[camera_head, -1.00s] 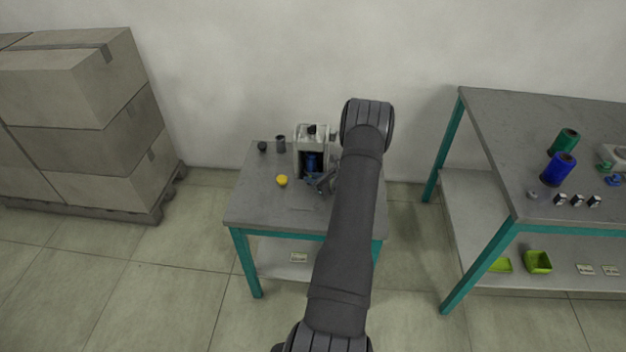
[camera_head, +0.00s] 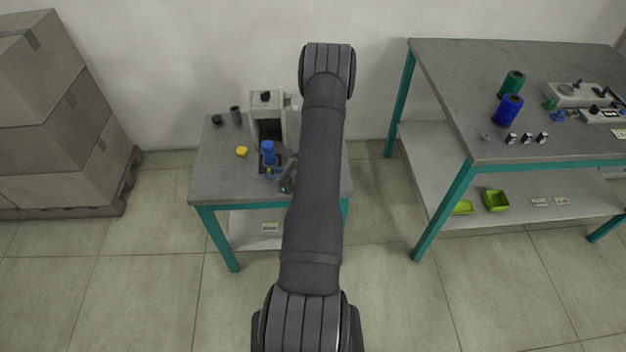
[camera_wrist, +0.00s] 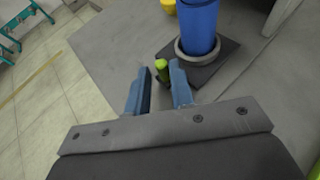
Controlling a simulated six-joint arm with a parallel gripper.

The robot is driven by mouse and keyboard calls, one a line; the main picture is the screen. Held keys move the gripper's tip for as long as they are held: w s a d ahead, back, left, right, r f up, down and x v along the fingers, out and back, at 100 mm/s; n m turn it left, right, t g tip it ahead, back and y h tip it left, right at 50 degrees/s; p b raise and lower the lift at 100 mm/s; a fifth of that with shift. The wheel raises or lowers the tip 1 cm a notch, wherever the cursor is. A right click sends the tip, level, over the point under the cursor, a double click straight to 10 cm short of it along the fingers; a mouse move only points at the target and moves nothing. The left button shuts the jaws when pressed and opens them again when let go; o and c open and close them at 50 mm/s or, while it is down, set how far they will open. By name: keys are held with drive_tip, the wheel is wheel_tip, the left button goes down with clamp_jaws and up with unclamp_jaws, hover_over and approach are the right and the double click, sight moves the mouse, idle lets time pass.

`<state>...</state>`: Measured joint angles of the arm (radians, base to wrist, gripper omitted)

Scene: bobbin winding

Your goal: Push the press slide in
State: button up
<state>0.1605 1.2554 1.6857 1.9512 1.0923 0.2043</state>
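The press (camera_head: 267,108) is a pale housing with a dark opening, standing on the small table. Its slide is a dark plate that shows in the wrist view (camera_wrist: 212,68) and sticks out in front of the opening. A blue cylinder (camera_head: 268,150) stands upright on the slide, inside a grey ring (camera_wrist: 200,52). A small green knob (camera_wrist: 162,69) is at the slide's near edge. My gripper (camera_wrist: 158,72) has its two blue fingers apart, with the knob between or just beyond the fingertips; I cannot tell if they touch it. In the head view my arm partly hides the gripper.
The small table (camera_head: 215,180) also holds a yellow cap (camera_head: 242,151) and two dark pieces (camera_head: 217,119) at the back left. A larger bench (camera_head: 450,90) with green and blue spools stands to the right. Stacked boxes (camera_head: 75,110) are at the left.

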drive_tip(key=v, duration=1.6)
drive_tip(key=shift+d, duration=0.3)
drive_tip(key=shift+a, duration=0.1)
drive_tip(key=x, duration=1.6)
drive_tip(key=shift+w+a, duration=0.15)
